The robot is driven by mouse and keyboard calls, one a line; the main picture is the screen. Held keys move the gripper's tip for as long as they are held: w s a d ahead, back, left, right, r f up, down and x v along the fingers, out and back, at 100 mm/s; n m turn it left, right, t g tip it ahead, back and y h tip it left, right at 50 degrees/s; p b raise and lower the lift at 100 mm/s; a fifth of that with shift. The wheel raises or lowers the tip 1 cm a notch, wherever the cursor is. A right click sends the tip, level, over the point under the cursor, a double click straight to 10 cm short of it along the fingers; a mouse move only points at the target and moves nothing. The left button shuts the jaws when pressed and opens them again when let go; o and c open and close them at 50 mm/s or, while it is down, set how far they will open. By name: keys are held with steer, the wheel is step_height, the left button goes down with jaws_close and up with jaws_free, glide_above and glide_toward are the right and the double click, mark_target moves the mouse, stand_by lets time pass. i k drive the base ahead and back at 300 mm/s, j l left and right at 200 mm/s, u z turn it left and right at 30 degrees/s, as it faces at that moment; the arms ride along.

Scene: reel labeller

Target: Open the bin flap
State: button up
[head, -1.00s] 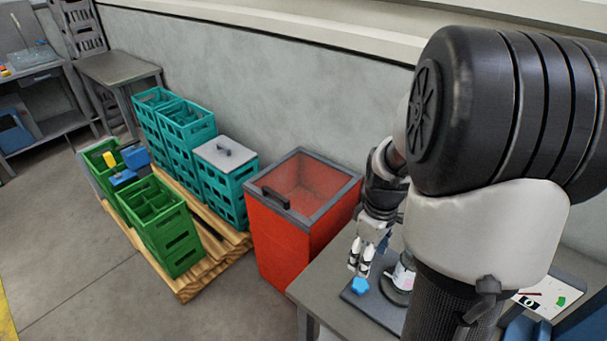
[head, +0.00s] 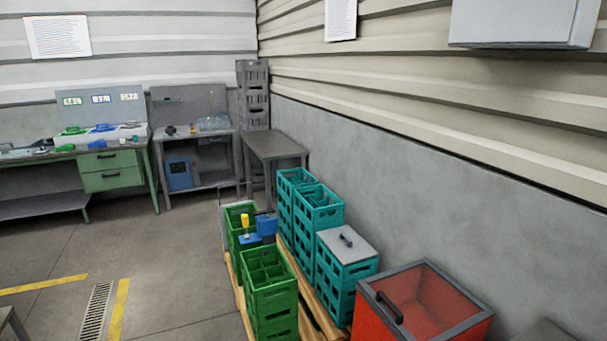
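The red bin (head: 374,318) stands at the lower right, cut off by the bottom edge of the head view. Its flap (head: 428,300) is a see-through reddish panel in a grey frame, with a dark bar handle (head: 389,307) along its left side. The flap lies flat over the bin's top and looks shut. My gripper is outside the view now, so its distance from the handle cannot be seen.
Left of the bin, a wooden pallet (head: 322,316) carries green crates (head: 271,290) and teal crates (head: 318,208), one with a grey lid (head: 347,245). A grey table (head: 276,146) and workbenches stand at the back. Floor (head: 180,270) left of the pallet is clear.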

mark_target(396, 321)
steer(key=i+j+z, duration=0.15)
steer(key=j, duration=0.4)
steer(key=j+z, duration=0.15)
steer(key=j, duration=0.4)
steer(key=i+j+z, duration=0.25)
steer(key=i, duration=0.25)
steer(key=i+j+z, duration=0.15)
steer(key=i+z, duration=0.15)
steer(key=i, duration=0.2)
steer(key=i+j+z, duration=0.25)
steer(key=i, duration=0.35)
